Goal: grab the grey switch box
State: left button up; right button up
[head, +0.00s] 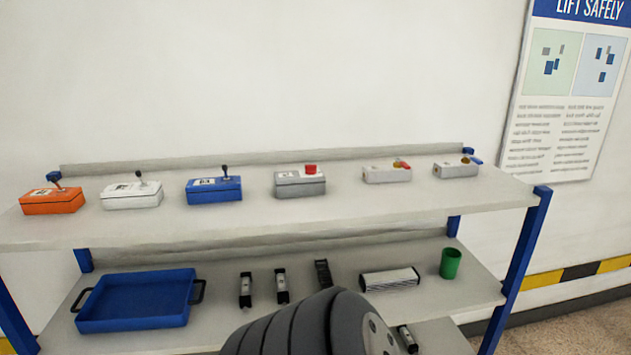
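A grey switch box (300,188) with a white label and a red button on top sits on the upper shelf, near the middle. It stands between a blue switch box (214,192) with a black lever and a pale grey box (386,175) with a red and yellow part on top. Nothing touches or covers it. Neither of my grippers shows in the head view. A dark ribbed link of my own arm fills the bottom centre, and I cannot tell which arm it is.
The upper shelf (300,223) also holds an orange box (52,202), a white box (131,196) and another pale box (455,170). The lower shelf bears a blue tray (135,318), a green cup (450,263), a ribbed block (390,279) and small dark parts. Blue posts (520,262) stand at the ends.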

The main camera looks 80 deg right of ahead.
aim_at(289, 183)
jog(key=z, duration=3.75)
